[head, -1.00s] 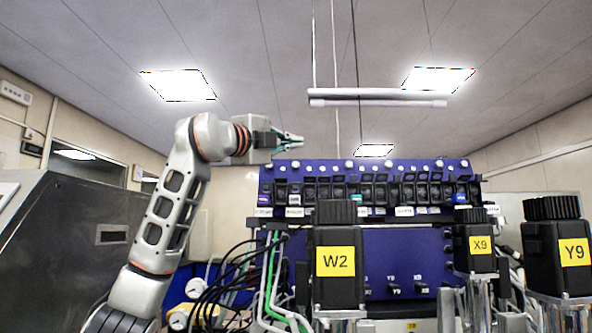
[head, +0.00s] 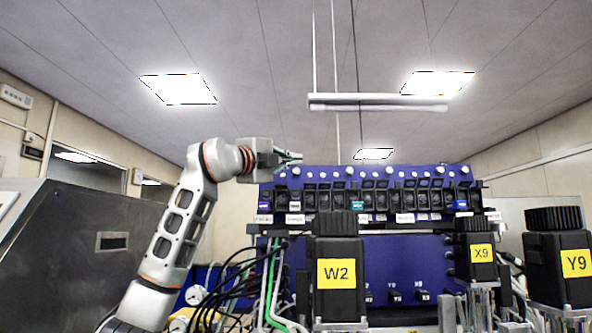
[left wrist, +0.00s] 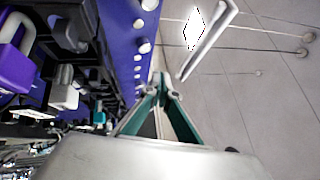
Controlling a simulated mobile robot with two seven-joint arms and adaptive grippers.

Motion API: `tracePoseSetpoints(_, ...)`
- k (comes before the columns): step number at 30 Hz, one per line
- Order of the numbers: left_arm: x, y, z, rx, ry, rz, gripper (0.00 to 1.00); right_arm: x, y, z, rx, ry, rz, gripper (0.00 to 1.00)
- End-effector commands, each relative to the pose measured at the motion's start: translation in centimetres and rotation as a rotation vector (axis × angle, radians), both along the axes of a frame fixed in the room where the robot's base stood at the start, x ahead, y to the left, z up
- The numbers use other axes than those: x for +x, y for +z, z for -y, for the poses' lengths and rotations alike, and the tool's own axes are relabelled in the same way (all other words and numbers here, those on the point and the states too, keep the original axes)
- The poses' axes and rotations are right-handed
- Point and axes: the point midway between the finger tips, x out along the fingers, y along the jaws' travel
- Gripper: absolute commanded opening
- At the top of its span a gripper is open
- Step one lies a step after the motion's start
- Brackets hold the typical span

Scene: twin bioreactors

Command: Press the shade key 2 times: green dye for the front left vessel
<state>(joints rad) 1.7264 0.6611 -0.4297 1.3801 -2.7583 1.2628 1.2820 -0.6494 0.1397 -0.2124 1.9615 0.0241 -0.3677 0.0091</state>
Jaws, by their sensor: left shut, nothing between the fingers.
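A blue-purple panel (head: 330,174) carries a row of mostly black keys. In the head view a purple key (head: 265,195), a white key (head: 294,196), a teal-green key (head: 357,195) and a blue key (head: 460,196) stand out. Their labels are too small to read. My left gripper (head: 296,157) is shut and empty, at the panel's top edge near its left end, above the white key. The left wrist view shows its teal fingertips (left wrist: 159,82) together beside the panel's white knobs, with the purple key (left wrist: 15,68) and white key (left wrist: 64,97) left of them. My right gripper is out of view.
Black-capped vessels labelled W2 (head: 337,275), X9 (head: 476,250) and Y9 (head: 560,255) stand in front of the panel. Black, green and white cables (head: 270,275) hang at its left. A steel cabinet (head: 75,250) stands at the left.

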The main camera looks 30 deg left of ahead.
Motion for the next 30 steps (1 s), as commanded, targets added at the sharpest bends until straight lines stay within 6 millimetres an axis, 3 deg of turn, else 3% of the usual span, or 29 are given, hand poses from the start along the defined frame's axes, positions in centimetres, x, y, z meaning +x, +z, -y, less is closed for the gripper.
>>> tracePoseSetpoints(10,2.6,-0.7,-1.5,-0.001,-0.001,0.000,0.00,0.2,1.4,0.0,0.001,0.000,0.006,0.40)
tracePoseSetpoints(30,2.8,-0.9,-1.7,0.000,-0.001,0.001,0.00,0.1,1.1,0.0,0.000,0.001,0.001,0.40)
